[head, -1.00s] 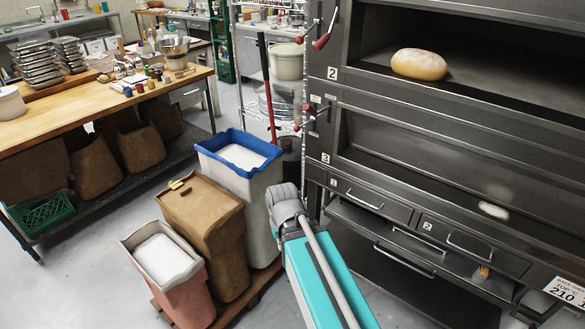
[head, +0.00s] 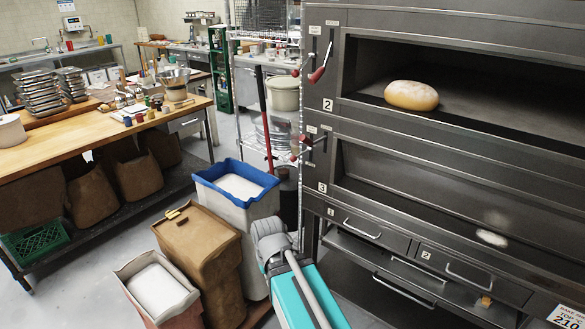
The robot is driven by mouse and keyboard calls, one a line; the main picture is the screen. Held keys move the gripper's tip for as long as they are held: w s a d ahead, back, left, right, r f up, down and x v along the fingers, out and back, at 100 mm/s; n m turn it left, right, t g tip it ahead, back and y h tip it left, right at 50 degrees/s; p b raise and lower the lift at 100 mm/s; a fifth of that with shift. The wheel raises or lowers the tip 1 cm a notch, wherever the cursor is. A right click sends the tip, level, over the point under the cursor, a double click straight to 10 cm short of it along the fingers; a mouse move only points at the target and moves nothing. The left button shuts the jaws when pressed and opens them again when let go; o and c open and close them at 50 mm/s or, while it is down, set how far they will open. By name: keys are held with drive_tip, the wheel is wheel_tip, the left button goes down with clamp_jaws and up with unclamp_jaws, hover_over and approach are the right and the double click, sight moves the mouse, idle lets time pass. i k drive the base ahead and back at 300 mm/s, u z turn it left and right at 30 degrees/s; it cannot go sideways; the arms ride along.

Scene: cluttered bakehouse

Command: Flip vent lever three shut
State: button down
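The deck oven has a plate marked 3 (head: 322,187) on its left front post, beside the lower chamber. Above that plate, small levers with red knobs (head: 307,140) stick out at the oven's left edge. They are small, and I cannot tell which one is the vent lever or how it is set. Higher up, by the plate marked 2 (head: 327,104), is a longer lever with a red grip (head: 317,75). A second red knob (head: 296,72) shows left of it. My gripper is out of view; only part of my arm shows at the bottom centre.
A blue-rimmed bin (head: 237,186), a brown bin (head: 199,250) and a pinkish bin (head: 157,287) stand left of my arm. A red-handled tool (head: 264,120) stands upright by the oven. A loaf (head: 411,95) lies in the upper chamber. Open floor shows at lower left.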

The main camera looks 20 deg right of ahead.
sight(301, 154)
drive_tip(key=u, duration=0.6)
drive_tip(key=k, duration=1.1)
drive_tip(key=z, duration=0.85)
drive_tip(key=i, duration=0.85)
